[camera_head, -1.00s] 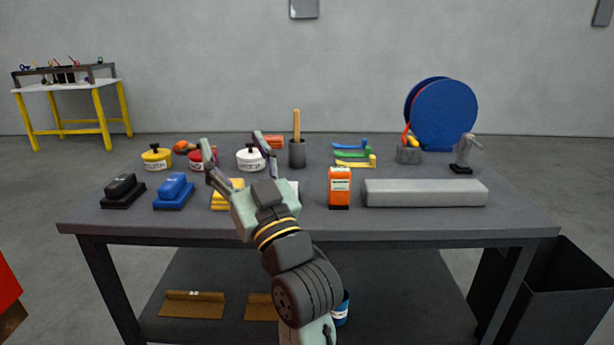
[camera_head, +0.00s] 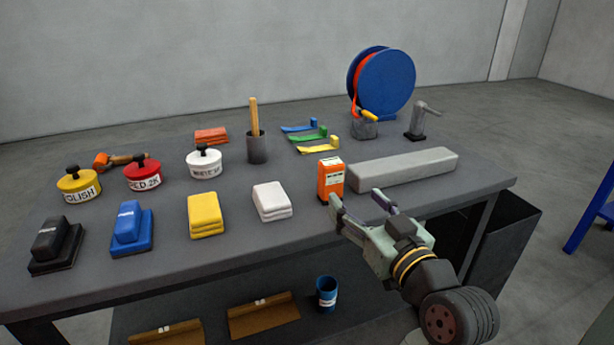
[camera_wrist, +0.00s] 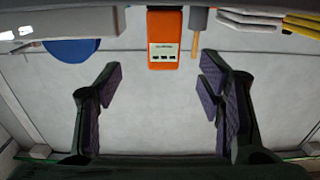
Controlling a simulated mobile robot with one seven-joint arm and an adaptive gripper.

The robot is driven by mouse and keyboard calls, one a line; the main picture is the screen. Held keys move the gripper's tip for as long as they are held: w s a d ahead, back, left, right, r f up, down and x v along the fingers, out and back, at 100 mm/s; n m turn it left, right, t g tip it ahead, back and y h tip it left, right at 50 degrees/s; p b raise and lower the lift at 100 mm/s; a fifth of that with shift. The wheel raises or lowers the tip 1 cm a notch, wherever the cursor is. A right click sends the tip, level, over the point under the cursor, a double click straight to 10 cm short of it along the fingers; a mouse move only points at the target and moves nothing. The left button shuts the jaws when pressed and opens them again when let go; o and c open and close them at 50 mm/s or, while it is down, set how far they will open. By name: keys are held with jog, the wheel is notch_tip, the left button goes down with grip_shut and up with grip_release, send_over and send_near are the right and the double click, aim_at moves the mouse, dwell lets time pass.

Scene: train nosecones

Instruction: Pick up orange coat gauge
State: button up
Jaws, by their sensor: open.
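The orange coat gauge (camera_head: 331,178) is a small upright orange box with a white label and dark base. It stands on the dark table near the front edge, just left of the long grey bar. My gripper (camera_head: 355,197) is open and empty at the table's front edge, with its fingers close in front of and to the right of the gauge. In the wrist view the gauge (camera_wrist: 165,40) shows at the top, upside down, ahead of and between the open fingers (camera_wrist: 158,85). The gap to it is hard to judge.
The long grey bar (camera_head: 403,168) lies right of the gauge. White folded cloths (camera_head: 272,201) and yellow cloths (camera_head: 205,215) lie to its left. A dark cup with a wooden handle (camera_head: 257,149) and coloured scrapers (camera_head: 318,149) stand behind. Table space around the gauge's front is clear.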

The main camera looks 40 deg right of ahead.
aim_at(335, 180)
jog(key=p+x, duration=0.1)
jog(key=x, duration=0.4)
jog(key=shift+d, duration=0.15)
jog(key=x, duration=0.1)
jog(key=p+x, duration=0.1)
jog(key=x, duration=0.1)
jog(key=p+x, duration=0.1)
jog(key=x, duration=0.1)
jog(key=shift+a+r, duration=0.15)
jog(key=shift+a, duration=0.25)
jog(key=shift+w+d, duration=0.1)
jog(key=shift+w, duration=0.2)
jog(key=shift+c, duration=0.2)
jog(key=c, duration=1.3)
